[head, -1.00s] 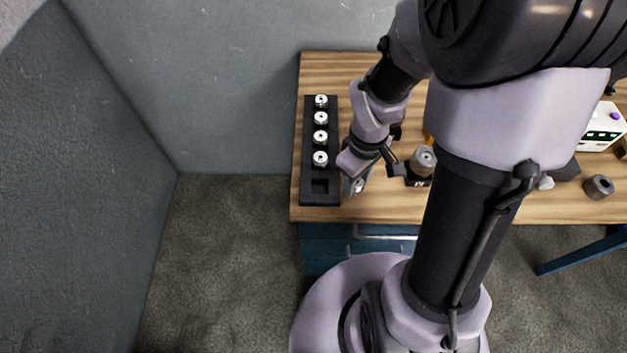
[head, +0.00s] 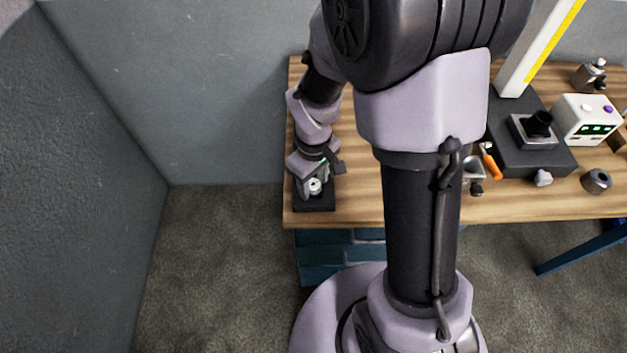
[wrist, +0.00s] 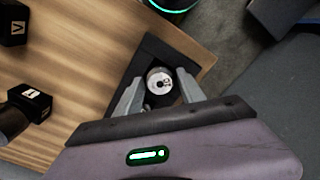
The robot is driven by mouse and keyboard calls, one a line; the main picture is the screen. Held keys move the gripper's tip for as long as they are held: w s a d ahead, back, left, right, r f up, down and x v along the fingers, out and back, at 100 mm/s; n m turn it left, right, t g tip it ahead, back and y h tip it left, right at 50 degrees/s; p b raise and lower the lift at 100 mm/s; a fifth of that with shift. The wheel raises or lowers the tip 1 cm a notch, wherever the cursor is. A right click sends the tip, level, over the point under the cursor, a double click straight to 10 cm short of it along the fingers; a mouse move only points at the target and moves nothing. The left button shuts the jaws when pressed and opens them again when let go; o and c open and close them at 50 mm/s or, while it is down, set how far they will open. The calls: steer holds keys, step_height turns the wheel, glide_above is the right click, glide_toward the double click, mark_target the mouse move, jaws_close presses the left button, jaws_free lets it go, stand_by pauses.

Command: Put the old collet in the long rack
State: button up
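The long rack (head: 315,207) is black and lies along the left end of the bench. Only its near end shows in the head view; the rest is under my arm. A silver collet (head: 315,186) stands upright at that near end. It also shows face-on in the wrist view (wrist: 160,82), inside the dark outline of the rack (wrist: 155,45). My gripper (wrist: 160,76) points down over the rack, a finger on each side of the collet. The fingers look apart from it, with narrow dark gaps. How deep the collet sits is hidden. The other rack collets are hidden.
Black lettered blocks (wrist: 32,103) stand on the bench beside the rack. An orange-handled tool (head: 489,161), a dark machine base (head: 545,162) and a white control box (head: 588,120) are to the right. Bare bench lies just right of the rack.

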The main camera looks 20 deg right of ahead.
steer(key=shift+o, duration=0.7)
steer(key=shift+r, duration=0.1)
step_height(320, 180, up, 12)
steer(key=p, duration=0.5)
step_height(320, 180, up, 10)
steer(key=m+t, duration=0.3)
steer(key=m, duration=0.2)
glide_above(313, 184)
steer(key=s+a, duration=0.2)
steer(key=s, duration=0.3)
steer(key=s+a+r+m+t+y, duration=0.1)
steer(key=s+r+m+t+y, duration=0.1)
steer(key=s+r+m, duration=0.2)
steer(key=s+r, duration=0.1)
steer(key=s, duration=0.2)
steer(key=shift+s+a+m+t, duration=0.4)
